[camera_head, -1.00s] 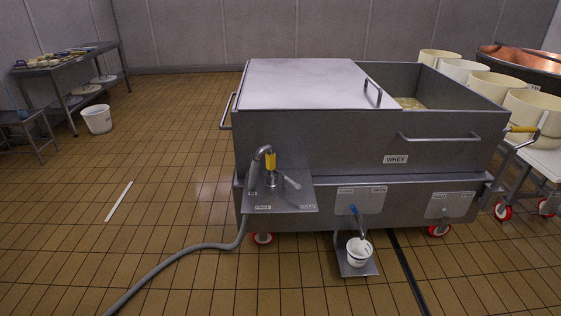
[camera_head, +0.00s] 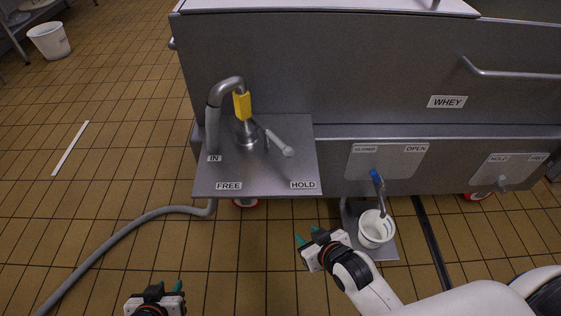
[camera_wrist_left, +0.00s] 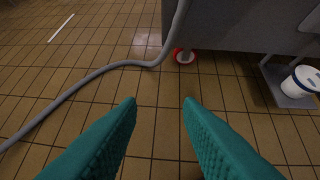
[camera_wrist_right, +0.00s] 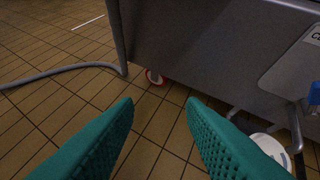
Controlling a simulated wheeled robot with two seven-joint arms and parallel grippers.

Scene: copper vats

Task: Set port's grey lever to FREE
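The grey lever (camera_head: 275,139) sits on the small metal shelf (camera_head: 265,172) at the vat's left front, beside an upright pipe with a yellow grip. In the head view its rounded end points right and toward me, on the side of the HOLD label (camera_head: 303,185). The FREE label (camera_head: 228,186) is at the shelf's front left. My left gripper (camera_head: 178,288) is low at the bottom left, with its open, empty fingers (camera_wrist_left: 160,115) in the left wrist view. My right gripper (camera_head: 307,236) is in front of and below the shelf; its fingers (camera_wrist_right: 160,115) are open and empty.
The vat (camera_head: 350,70) fills the back. Right of the shelf are a blue-handled tap (camera_head: 377,181) over a white bucket (camera_head: 374,229) and another small lever (camera_head: 503,183). A grey hose (camera_head: 130,231) runs across the floor at left. The space before the shelf is clear.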

